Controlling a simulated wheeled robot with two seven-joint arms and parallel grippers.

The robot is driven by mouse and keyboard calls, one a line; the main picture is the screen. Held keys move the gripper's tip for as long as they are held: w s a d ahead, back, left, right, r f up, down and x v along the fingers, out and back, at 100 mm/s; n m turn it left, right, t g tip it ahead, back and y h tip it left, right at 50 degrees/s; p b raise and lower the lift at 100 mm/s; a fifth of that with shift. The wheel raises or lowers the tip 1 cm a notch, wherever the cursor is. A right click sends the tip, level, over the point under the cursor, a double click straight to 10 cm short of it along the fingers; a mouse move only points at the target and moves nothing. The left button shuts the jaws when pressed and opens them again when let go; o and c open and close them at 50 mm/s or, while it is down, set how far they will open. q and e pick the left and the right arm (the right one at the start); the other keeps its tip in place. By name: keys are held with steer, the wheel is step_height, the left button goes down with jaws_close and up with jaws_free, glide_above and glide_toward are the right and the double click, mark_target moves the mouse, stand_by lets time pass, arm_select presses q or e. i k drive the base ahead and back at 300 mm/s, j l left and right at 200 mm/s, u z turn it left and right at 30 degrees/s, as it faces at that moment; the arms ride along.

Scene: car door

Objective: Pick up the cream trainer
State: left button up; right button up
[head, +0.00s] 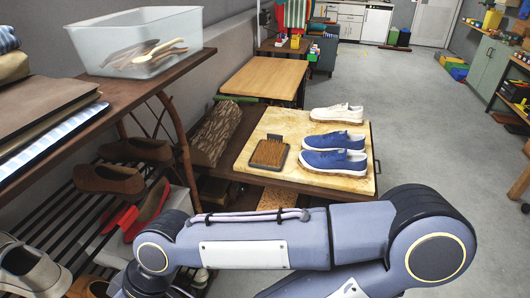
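The cream trainer (337,113) lies on the light wooden top of a low table (259,175), at its far right corner. Its toe points left. Two blue trainers with white soles lie nearer to me on the same top: one blue trainer (332,140) just in front of it and another blue trainer (333,161) closer still. Nothing holds the cream trainer. One of my arms crosses the foreground, with a large joint at the right and another at the lower left. Neither gripper's fingers show.
A brush-like item (268,154) lies left of the trainers. A shoe rack (75,215) with several shoes, including a beige shoe (30,268), stands at the left. A clear bin (135,40) stands on the shelf above. Open grey floor (425,130) lies to the right.

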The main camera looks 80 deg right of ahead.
mark_target(337, 112)
steer(key=z, duration=2.85)
